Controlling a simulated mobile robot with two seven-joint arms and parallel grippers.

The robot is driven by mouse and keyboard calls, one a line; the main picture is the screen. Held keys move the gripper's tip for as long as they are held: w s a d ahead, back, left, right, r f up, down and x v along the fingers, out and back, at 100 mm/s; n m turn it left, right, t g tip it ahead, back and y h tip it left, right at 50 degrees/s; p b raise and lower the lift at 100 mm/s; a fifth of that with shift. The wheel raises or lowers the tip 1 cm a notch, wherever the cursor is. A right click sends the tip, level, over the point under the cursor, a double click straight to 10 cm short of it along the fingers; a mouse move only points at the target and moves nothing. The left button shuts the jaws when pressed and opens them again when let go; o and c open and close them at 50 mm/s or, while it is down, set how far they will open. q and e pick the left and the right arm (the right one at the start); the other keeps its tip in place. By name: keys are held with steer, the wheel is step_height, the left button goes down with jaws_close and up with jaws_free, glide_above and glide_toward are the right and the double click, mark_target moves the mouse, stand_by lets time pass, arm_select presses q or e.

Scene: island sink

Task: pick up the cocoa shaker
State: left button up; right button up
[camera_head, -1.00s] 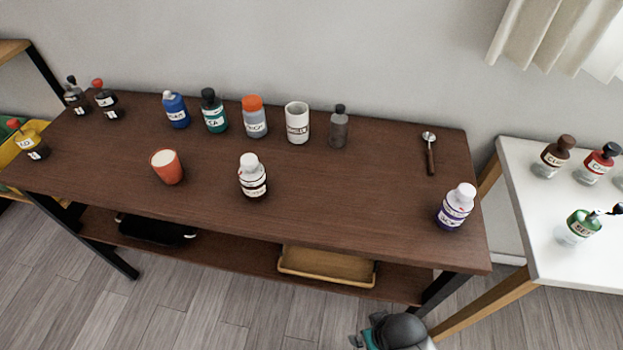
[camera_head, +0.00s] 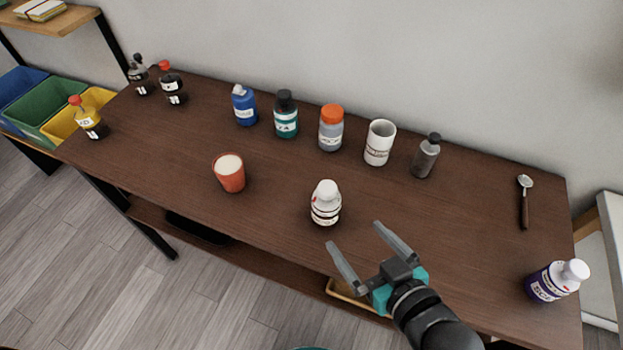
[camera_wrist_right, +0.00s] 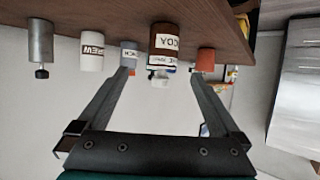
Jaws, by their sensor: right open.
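The likely cocoa shaker (camera_head: 325,205) is a white-capped bottle with a pale label and dark contents, upright near the middle of the brown table's front half. Its label is too small to read in the head view. In the upside-down right wrist view, it seems to be the dark bottle (camera_wrist_right: 165,42) with a partly legible label, beyond and between the fingers. My right gripper (camera_head: 353,235) is open and empty, just right of and nearer than the bottle, without visible contact. It also shows in the wrist view (camera_wrist_right: 160,78). My left gripper is not in view.
An orange cup (camera_head: 229,175) stands left of the shaker. Behind are a blue bottle (camera_head: 244,106), a teal bottle (camera_head: 286,118), an orange-capped bottle (camera_head: 331,130), a white mug (camera_head: 379,145) and a grey bottle (camera_head: 426,157). A spoon (camera_head: 524,200) and purple bottle (camera_head: 553,281) lie right.

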mark_target(334, 213)
steer(key=b+x, duration=0.1)
steer(key=x, duration=0.3)
steer(key=shift+w+a, duration=0.3)
steer(key=b+x, duration=0.1)
steer(key=x, duration=0.4)
steer(key=shift+w+a+b, duration=0.2)
steer(key=shift+w+b, duration=0.1)
steer(key=b+x, duration=0.1)
steer(key=x, duration=0.3)
steer(key=shift+w+a+f+b, duration=0.1)
steer(key=shift+a+f+b, duration=0.15)
steer(key=shift+b, duration=0.05)
steer(key=shift+w+a+f, duration=0.1)
steer(key=shift+w, duration=0.1)
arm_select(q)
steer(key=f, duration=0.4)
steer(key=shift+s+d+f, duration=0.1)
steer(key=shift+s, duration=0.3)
